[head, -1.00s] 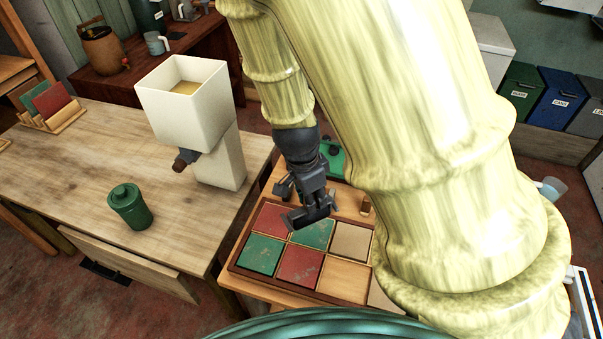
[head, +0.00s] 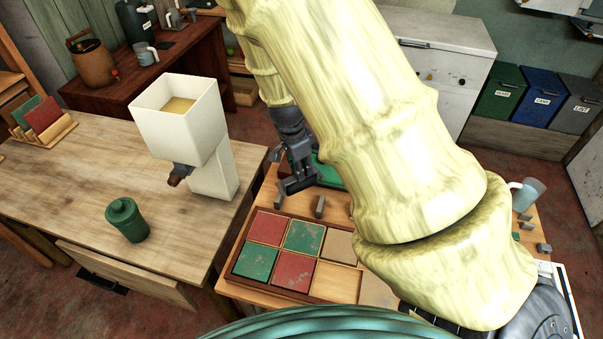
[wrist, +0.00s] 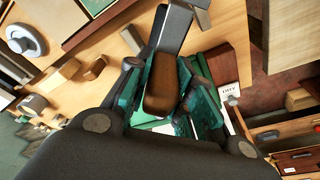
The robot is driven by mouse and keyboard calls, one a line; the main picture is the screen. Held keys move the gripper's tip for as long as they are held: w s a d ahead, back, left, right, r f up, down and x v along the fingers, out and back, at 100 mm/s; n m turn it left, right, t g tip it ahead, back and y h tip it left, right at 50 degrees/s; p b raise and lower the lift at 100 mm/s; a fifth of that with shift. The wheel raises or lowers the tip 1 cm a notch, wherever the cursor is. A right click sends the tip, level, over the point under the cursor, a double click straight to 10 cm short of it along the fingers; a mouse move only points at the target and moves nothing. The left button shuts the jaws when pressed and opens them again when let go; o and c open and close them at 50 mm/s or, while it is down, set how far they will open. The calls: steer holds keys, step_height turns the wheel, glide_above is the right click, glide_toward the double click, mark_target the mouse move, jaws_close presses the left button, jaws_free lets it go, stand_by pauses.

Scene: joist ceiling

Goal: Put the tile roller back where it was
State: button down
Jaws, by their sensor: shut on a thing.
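My gripper (head: 294,165) is over the far left part of the small wooden table, beyond the tile tray. In the wrist view its fingers (wrist: 166,95) are shut on the tile roller, whose brown handle (wrist: 165,82) runs between them and whose dark grey end (wrist: 172,30) points away. In the head view the dark roller end (head: 297,185) hangs below the gripper; I cannot tell whether it touches anything. A green object (head: 328,174) lies just right of and behind the gripper, partly hidden by my arm.
The wooden tile tray (head: 232,262) holds red, green and beige tiles, with one bare cell (head: 335,282). Small blocks (head: 320,206) stand behind it. A white hopper machine (head: 190,125) and green canister (head: 126,220) stand on the left bench (head: 70,180). A clear mug (head: 527,193) is at right.

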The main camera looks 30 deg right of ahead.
mark_target(295, 178)
steer(key=shift+f+p, duration=0.8)
steer(key=shift+f, duration=0.85)
steer(key=shift+f, duration=0.6)
steer(key=c, duration=1.3)
jaws_free()
steer(key=shift+o, duration=0.2)
steer(key=shift+r, duration=0.65)
step_height(295, 178, up, 12)
steer(key=a+b, duration=0.2)
steer(key=b, duration=0.1)
steer(key=shift+f+b, duration=0.2)
steer(key=shift+b, duration=0.1)
